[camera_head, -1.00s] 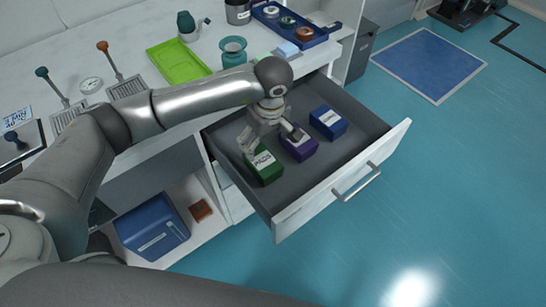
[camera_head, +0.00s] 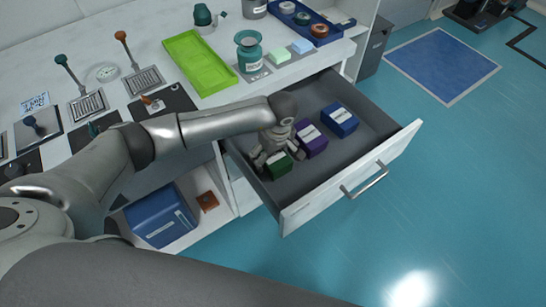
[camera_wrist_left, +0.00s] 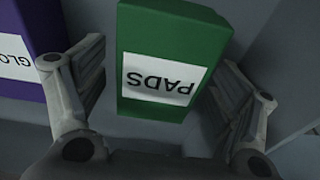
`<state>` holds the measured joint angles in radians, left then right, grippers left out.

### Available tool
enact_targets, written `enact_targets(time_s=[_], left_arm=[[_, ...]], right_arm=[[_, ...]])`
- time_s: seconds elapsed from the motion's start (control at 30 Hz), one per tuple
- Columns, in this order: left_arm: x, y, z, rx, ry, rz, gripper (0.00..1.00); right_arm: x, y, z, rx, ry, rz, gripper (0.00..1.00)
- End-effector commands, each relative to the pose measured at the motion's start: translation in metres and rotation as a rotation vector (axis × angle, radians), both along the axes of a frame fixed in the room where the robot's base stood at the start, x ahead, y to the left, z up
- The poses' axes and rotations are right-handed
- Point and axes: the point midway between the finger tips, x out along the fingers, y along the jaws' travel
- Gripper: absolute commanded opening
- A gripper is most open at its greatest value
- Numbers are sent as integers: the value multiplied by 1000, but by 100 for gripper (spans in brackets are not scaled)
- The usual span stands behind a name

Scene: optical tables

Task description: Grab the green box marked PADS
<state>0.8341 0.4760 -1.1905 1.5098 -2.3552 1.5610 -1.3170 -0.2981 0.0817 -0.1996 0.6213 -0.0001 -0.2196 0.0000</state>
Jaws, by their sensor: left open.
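The green box (camera_head: 279,168) stands in the open drawer (camera_head: 352,172), near its left end. In the left wrist view the green box (camera_wrist_left: 167,55) shows a white label reading PADS, upside down. My left gripper (camera_head: 278,158) is open over the green box. In the left wrist view the fingers of my left gripper (camera_wrist_left: 160,95) are on either side of the box, with a gap at the left finger; contact at the right finger cannot be told. My right gripper is not in view.
A purple box (camera_head: 311,140) stands close beside the green box, and its label shows in the left wrist view. A blue box (camera_head: 340,120) stands farther right in the drawer. The counter above holds a green tray (camera_head: 198,62) and a teal jar (camera_head: 250,52).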

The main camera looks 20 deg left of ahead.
Motion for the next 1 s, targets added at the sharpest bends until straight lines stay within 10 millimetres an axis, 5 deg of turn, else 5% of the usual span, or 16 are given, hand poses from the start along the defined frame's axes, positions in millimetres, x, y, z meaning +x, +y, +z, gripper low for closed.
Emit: enact_targets(time_s=[0.07, 0.43, 0.77, 1.0], left_arm=[[0, 0, 0, 0, 0, 0, 83], [0, 0, 0, 0, 0, 0, 36], [1, 0, 8, -2, -2, 0, 34], [2, 0, 53, -1, -6, -1, 34]], right_arm=[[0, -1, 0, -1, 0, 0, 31], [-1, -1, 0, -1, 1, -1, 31], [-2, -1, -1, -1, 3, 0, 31], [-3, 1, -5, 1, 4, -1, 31]])
